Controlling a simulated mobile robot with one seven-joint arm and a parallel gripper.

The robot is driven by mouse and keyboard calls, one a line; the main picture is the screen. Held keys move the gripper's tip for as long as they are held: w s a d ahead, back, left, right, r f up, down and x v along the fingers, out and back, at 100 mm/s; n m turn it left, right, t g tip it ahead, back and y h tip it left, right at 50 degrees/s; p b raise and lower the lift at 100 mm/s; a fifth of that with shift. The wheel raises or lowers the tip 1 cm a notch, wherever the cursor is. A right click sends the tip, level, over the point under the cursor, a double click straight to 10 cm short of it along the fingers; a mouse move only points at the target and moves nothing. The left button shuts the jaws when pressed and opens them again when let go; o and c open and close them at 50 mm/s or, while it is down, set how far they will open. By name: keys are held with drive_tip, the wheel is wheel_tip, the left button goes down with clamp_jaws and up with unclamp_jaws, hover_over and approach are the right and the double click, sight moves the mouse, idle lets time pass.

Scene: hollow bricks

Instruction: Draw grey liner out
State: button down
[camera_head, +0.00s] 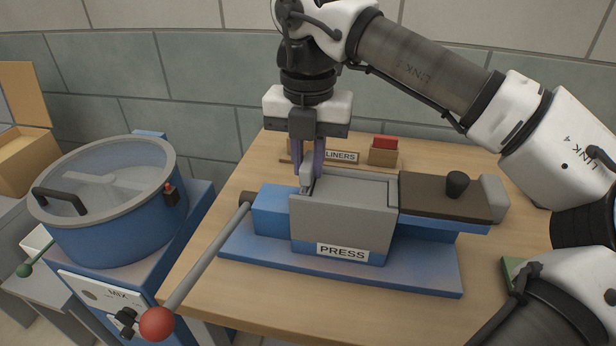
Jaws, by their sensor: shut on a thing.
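The grey liner (307,178) is a thin grey piece whose upper part shows at the left end of the press mould (342,222). My gripper (311,172) points straight down over that end, with its purplish fingers shut on the liner. The liner's lower part is hidden behind the mould's front wall, so I cannot tell how deep it sits. The press has a blue base with a "PRESS" label, and the top of its grey mould is open.
A dark sliding lid (445,195) with a black knob sits right of the mould. A red-balled lever (157,323) slants front left. Behind stand a "LINERS" holder (342,156) and a small box with a red piece (384,145). A blue mixer (108,205) stands left.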

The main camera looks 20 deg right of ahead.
drive_tip(key=shift+r+p, duration=1.5)
drive_tip(key=shift+r, duration=0.75)
drive_tip(key=shift+r, duration=0.2)
drive_tip(key=shift+r+p, duration=1.95)
drive_tip(key=shift+r, duration=0.55)
drive_tip(key=s+a+r, duration=0.1)
drive_tip(key=s+r, duration=0.1)
drive_tip(key=s, duration=0.4)
drive_tip(key=shift+a, duration=0.35)
drive_tip(key=shift+w, duration=0.2)
